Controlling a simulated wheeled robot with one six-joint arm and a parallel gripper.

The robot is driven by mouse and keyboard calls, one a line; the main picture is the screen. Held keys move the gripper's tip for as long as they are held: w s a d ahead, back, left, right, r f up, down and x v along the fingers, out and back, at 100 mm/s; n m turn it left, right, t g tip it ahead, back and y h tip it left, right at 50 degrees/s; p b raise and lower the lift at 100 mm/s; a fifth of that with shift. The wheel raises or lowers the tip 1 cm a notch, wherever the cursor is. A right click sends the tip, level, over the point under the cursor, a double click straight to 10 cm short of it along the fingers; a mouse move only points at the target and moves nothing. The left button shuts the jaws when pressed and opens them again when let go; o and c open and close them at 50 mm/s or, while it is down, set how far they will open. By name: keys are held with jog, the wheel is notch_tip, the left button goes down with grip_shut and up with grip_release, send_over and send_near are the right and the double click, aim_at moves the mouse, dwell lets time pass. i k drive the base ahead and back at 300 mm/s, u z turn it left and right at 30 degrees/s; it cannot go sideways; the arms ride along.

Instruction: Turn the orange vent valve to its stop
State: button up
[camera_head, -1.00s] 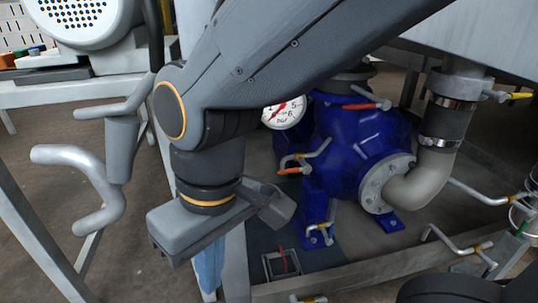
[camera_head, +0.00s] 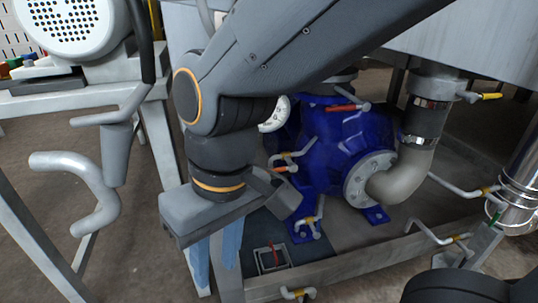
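The orange-tipped valve lever (camera_head: 281,169) sits on a bent grey pipe at the left side of the blue pump (camera_head: 338,150). My gripper (camera_head: 230,212) hangs from the arm just left of and below this lever in the picture. Its grey body is seen from above and behind, and one angular part reaches right, close to the lever's orange end. I cannot tell whether they touch. I see nothing held.
A red-handled lever (camera_head: 347,107) is on the pump's top. Yellow-banded pipe handles (camera_head: 440,237) stand at right. A thick grey elbow pipe (camera_head: 405,180) joins the pump's flange. A metal frame beam (camera_head: 350,264) crosses in front. A white-faced gauge (camera_head: 276,115) is partly hidden by my arm.

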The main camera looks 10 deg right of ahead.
aim_at(293, 167)
jog(key=z, duration=0.5)
jog(key=k, duration=1.2)
jog(key=z, duration=0.3)
jog(key=i, duration=0.55)
jog(key=z, duration=0.15)
